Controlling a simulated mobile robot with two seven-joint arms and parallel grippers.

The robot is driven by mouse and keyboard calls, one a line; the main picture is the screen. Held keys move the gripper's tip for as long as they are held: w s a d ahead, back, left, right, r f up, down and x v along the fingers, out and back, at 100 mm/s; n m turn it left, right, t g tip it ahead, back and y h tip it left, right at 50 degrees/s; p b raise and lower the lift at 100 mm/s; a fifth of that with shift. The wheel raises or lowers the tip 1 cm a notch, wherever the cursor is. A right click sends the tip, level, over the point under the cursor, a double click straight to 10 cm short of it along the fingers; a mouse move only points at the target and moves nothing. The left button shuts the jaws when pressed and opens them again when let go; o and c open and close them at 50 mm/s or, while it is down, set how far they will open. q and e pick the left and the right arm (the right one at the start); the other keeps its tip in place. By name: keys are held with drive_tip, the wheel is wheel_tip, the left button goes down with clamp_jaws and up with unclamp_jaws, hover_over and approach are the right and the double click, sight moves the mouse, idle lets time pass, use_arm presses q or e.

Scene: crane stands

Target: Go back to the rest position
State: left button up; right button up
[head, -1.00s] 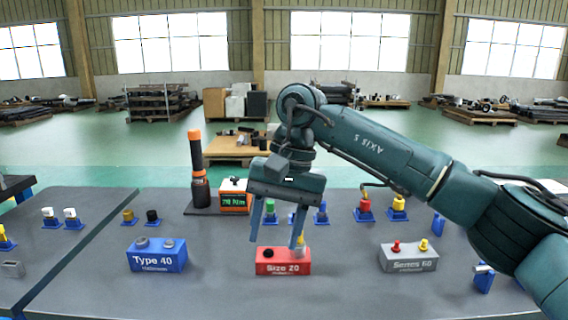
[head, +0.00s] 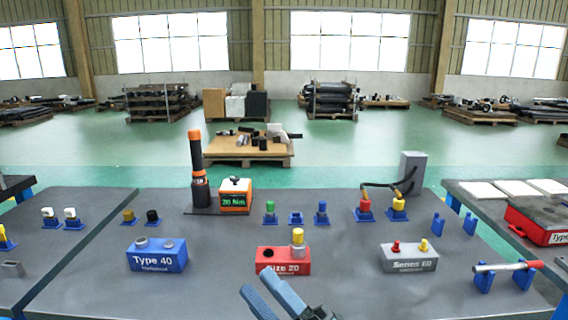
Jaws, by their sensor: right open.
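My right gripper (head: 257,282) is low at the bottom centre, with its two blue-grey fingers open and nothing between them. It is in front of the red Size 20 block (head: 270,268) and apart from it. A yellow and grey cylinder (head: 298,240) stands upright at the right end of that block; a dark hole shows at its left end. My left gripper is not in view.
The grey table also holds the blue Type 40 block (head: 157,262), the grey Series 60 block (head: 409,264), an orange display box (head: 235,198) and a black and orange tool (head: 197,170). Blue holders line the back. A silver and red rod (head: 500,267) lies across stands at right.

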drive_tip(key=s+d+f+m+t+h, duration=0.2)
drive_tip(key=d+f+m+t+h, duration=0.2)
drive_tip(key=d+f+m+h, duration=1)
drive_tip(key=s+d+f+m+g+h, duration=0.3)
drive_tip(key=s+f+m+g, duration=0.3)
drive_tip(key=s+f+m, duration=0.5)
use_arm(q)
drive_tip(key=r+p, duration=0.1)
drive_tip(key=p, duration=0.4)
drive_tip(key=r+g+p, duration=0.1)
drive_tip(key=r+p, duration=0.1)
drive_tip(key=p, duration=0.3)
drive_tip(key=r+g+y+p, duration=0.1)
drive_tip(key=p, duration=0.3)
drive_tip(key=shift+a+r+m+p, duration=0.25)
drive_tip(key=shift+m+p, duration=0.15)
use_arm(e)
wheel_tip(320, 180, up, 8)
drive_tip(key=w+g, duration=0.1)
drive_tip(key=shift+w+f+m+g+h, duration=0.25)
drive_tip(key=shift+w+m+g+h, duration=0.1)
drive_tip(key=shift+m+g+h, duration=0.05)
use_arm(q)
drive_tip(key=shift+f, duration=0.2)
use_arm(e)
drive_tip(key=shift+a+f, duration=0.1)
drive_tip(key=shift+f, duration=0.1)
